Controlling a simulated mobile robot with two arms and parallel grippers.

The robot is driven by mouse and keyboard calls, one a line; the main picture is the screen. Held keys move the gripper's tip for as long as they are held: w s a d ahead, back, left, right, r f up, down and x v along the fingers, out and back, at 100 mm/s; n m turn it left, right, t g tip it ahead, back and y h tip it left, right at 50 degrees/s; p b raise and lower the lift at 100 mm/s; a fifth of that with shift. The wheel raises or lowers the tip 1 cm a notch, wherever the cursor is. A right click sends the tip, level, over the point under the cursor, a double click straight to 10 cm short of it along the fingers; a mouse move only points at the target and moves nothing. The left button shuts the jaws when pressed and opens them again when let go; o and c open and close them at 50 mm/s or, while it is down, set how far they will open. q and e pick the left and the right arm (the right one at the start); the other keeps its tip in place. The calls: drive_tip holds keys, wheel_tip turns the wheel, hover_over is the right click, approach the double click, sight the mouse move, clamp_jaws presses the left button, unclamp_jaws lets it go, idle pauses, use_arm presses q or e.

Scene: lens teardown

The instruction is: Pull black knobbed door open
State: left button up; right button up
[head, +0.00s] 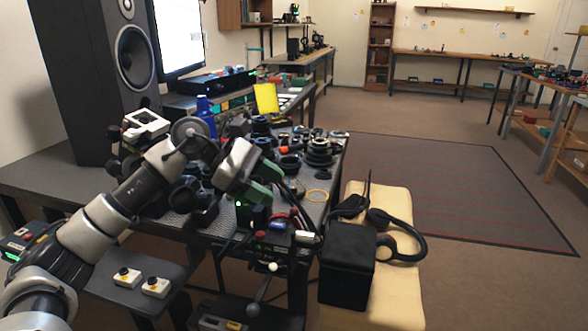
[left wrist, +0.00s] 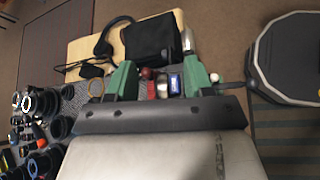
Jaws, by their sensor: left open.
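A pale panelled door (head: 564,44) stands at the far right back of the room in the head view, cut by the frame edge; I cannot make out a knob on it. I see no door that is clearly black-knobbed. My left gripper (head: 258,198) is over the front of the dark workbench in the head view. In the left wrist view, my left gripper (left wrist: 160,80) has its two green fingers spread apart, with nothing held between them. Small red, white and blue items show beyond the gap. My right gripper is not in view.
The workbench (head: 40,178) carries a speaker (head: 100,75), a blue bottle (head: 205,112) and several lens parts. A wooden bench (head: 398,290) holds a black box (head: 347,265) and headphones (head: 405,235). The rug (head: 450,190) and floor beyond are clear.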

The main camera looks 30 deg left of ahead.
use_arm(q)
drive_tip(key=d+r, duration=0.3)
drive_tip(key=d, duration=0.3)
drive_tip(key=shift+w+r+p, duration=0.25)
drive_tip(key=shift+r+p, duration=0.1)
drive_tip(key=shift+p, duration=0.1)
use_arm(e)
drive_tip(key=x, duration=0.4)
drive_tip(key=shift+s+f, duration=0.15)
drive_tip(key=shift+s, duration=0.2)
use_arm(q)
drive_tip(key=shift+f, duration=0.1)
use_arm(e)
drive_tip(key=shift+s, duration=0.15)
